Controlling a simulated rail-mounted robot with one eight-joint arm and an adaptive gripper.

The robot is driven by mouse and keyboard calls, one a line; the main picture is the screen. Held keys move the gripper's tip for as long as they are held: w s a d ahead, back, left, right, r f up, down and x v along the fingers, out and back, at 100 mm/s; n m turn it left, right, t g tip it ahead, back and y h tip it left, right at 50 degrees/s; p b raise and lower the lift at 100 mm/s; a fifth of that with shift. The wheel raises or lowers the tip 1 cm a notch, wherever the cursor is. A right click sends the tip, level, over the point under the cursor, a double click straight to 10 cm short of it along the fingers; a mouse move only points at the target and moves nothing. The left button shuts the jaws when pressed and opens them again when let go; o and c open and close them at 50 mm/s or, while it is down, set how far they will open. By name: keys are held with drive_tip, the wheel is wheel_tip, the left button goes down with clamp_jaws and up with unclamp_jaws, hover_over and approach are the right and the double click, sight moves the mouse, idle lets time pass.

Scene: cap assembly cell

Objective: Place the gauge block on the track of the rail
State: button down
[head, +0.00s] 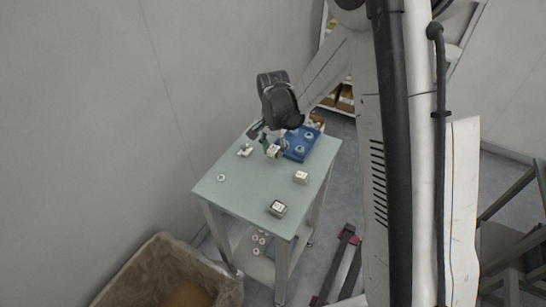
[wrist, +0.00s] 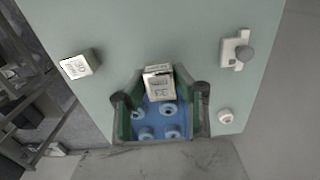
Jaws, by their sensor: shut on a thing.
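My gripper (head: 269,147) is over the far part of the table and shut on a gauge block (head: 273,151), a pale block with dark print on its face. In the wrist view the block (wrist: 158,84) sits between the fingertips of my gripper (wrist: 160,80), in front of the blue tray. Whether the block touches anything below is hard to tell. A small white fitting with a grey knob (head: 244,150) stands to the left; it also shows in the wrist view (wrist: 236,48). I cannot clearly identify the rail or its track.
The blue tray (head: 312,141) holds several blue-grey rings. Two other printed blocks, one at the right edge (head: 301,177) and one at the front (head: 277,209), stand on the green table (head: 235,197). A white ring (head: 221,178) lies left. A lined bin (head: 150,262) stands front left.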

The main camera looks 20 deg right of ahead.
sight(273, 163)
drive_tip(key=shift+f, duration=1.8)
drive_tip(key=shift+f, duration=0.1)
drive_tip(key=c, duration=1.4)
unclamp_jaws()
drive_tip(key=shift+o, duration=0.2)
